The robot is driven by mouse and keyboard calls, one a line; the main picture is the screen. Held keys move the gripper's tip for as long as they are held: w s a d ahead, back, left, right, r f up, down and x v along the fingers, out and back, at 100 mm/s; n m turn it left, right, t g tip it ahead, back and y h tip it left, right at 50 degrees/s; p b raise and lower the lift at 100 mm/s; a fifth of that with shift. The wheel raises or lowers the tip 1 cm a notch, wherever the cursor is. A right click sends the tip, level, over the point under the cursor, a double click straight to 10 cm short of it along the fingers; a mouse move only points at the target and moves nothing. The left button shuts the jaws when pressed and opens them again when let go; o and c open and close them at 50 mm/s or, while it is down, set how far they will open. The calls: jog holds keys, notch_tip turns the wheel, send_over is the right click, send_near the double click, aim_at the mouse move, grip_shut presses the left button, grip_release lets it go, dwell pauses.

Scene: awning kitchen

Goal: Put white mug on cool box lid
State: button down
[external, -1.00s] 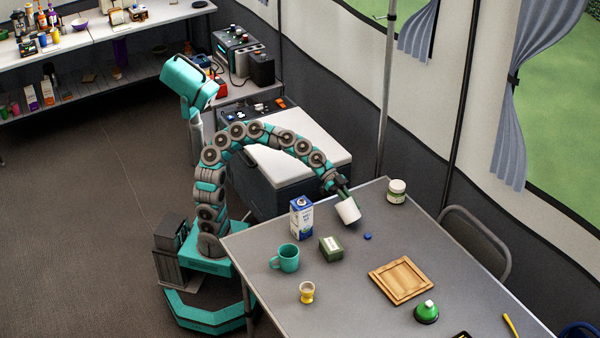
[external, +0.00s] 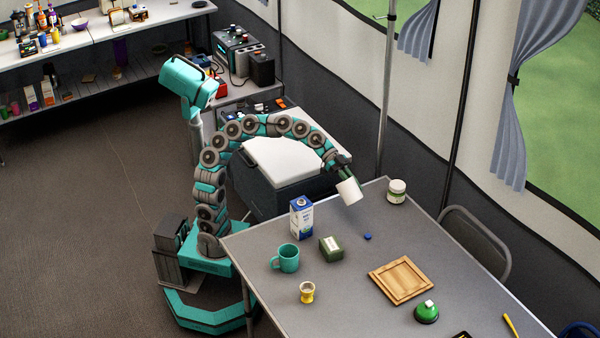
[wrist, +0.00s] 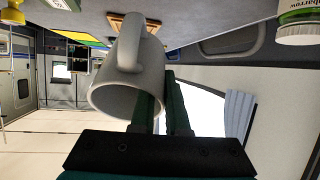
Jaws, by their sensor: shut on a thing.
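The white mug (external: 350,191) is held above the far left part of the grey table in the external view. In the wrist view the mug (wrist: 112,92) fills the upper middle, its handle and open rim showing. My gripper (external: 342,172) is shut on the mug; in the wrist view its dark green fingers (wrist: 160,112) meet the mug's wall at the right. The cool box lid (external: 300,148) is white and flat, on the dark cool box (external: 265,190) behind my arm. My arm hides part of the lid.
On the table (external: 390,235) stand a milk carton (external: 301,218), a teal mug (external: 286,259), a green box (external: 331,248), a yellow cup (external: 307,292), a wooden board (external: 401,280) and a white jar (external: 396,191). A blue cap (external: 368,236) lies near the held mug. A pole (external: 385,100) rises behind the table.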

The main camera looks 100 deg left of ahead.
jog(key=shift+r, duration=0.35)
jog(key=shift+a, duration=0.25)
jog(key=s+a+n+g+y+p, duration=0.15)
jog(key=s+a, duration=0.25)
jog(key=a, duration=0.7)
jog(key=s+a+n+y, duration=0.3)
jog(key=s+a, duration=0.1)
jog(key=a, duration=0.7)
jog(key=s+a+n+g+y+p, duration=0.1)
jog(key=s+a+n+y, duration=0.15)
jog(key=a, duration=0.95)
jog(key=s+a+f+n+g+y+p, duration=0.1)
jog(key=s+a+n+g, duration=0.1)
jog(key=s+a, duration=0.55)
jog(key=s+a+f+n+g, duration=0.15)
jog(key=s+a, duration=0.25)
jog(key=s, duration=0.7)
jog(key=s+a+f+n+g+y+p, duration=0.1)
jog(key=s+a+f, duration=0.1)
jog(key=s+a, duration=0.6)
jog(key=shift+s+d+f, duration=0.25)
jog(key=shift+d+f, duration=0.1)
jog(key=shift+f, duration=0.9)
jog(key=shift+s+d+f, duration=0.3)
jog(key=shift+d+f, duration=0.1)
jog(key=shift+f, duration=0.8)
jog(key=shift+s+d+f, duration=0.25)
jog(key=shift+d+f, duration=0.1)
jog(key=shift+f, duration=0.9)
